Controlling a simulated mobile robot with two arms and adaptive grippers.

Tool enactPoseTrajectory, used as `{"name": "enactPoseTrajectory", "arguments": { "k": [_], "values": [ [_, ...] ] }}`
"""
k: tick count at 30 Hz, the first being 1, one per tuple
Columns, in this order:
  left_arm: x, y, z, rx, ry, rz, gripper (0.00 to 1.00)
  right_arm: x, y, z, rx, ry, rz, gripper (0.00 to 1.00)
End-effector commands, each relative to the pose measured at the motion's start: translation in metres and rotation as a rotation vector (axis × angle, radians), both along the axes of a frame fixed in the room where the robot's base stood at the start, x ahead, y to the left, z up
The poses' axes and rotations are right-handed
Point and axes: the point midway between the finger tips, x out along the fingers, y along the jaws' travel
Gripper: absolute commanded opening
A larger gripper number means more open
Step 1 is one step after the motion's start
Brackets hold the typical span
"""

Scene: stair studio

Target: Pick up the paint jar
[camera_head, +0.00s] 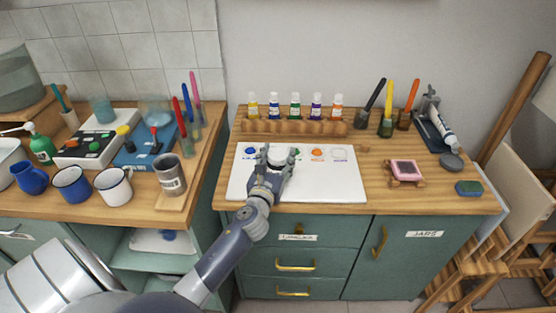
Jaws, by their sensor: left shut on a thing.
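Several small paint jars with white caps stand in a row at the back of the wooden counter: yellow (253,106), blue (274,105), green (295,106), purple (317,106) and orange (338,106). My left gripper (277,157) is over the white board (325,182) in front of them. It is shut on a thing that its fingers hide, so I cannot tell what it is. The row of jars is behind the gripper and apart from it. My right gripper is not in view.
The board carries blue (250,151) and orange (317,153) paint spots. A wooden rail (294,127) lies before the jars. Brush holders (386,127) and a pink-framed item (405,171) stand right. Mugs (114,184) and a metal cup (170,175) crowd the left counter, across a gap.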

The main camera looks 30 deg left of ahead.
Motion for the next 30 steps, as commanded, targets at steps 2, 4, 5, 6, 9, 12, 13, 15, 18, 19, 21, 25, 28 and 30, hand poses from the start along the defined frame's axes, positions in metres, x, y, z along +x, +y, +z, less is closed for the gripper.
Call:
{"name": "enactPoseTrajectory", "arguments": {
  "k": [2, 4, 5, 6, 9, 12, 13, 15, 18, 19, 21, 25, 28, 30],
  "values": [
    [0.001, 0.000, 0.016, 0.005, -0.007, -0.003, 0.19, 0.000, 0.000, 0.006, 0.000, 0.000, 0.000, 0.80],
    [0.001, 0.000, 0.028, 0.007, -0.006, -0.004, 0.19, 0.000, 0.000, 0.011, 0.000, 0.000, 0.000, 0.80],
    [-0.001, -0.001, 0.031, 0.005, -0.005, -0.003, 0.19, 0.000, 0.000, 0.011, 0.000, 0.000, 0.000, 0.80],
    [-0.011, -0.004, 0.024, 0.002, 0.000, -0.003, 0.19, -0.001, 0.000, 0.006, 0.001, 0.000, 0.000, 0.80],
    [-0.033, -0.011, 0.025, 0.001, -0.001, -0.004, 0.19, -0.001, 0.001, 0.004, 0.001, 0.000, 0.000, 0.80],
    [-0.058, -0.019, 0.028, 0.002, -0.002, -0.004, 0.19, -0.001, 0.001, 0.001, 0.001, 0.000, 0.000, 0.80],
    [-0.065, -0.021, 0.028, 0.001, -0.001, -0.004, 0.19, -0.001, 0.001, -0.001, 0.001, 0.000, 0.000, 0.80],
    [-0.083, -0.026, 0.030, 0.000, 0.000, -0.004, 0.19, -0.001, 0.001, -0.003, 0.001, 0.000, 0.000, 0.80],
    [-0.106, -0.033, 0.032, 0.000, -0.001, -0.002, 0.19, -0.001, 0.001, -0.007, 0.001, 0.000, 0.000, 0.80],
    [-0.112, -0.035, 0.032, 0.000, 0.000, -0.002, 0.19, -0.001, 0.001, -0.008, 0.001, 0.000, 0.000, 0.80],
    [-0.124, -0.038, 0.034, 0.001, -0.002, -0.002, 0.19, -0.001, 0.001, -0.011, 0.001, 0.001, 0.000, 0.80],
    [-0.140, -0.043, 0.036, 0.000, -0.002, -0.002, 0.19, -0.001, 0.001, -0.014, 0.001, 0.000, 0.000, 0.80],
    [-0.148, -0.046, 0.038, 0.001, -0.002, -0.001, 0.19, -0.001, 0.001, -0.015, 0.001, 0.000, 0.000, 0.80],
    [-0.151, -0.047, 0.039, 0.000, -0.003, -0.001, 0.19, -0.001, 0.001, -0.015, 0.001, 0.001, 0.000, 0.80]
  ]
}}
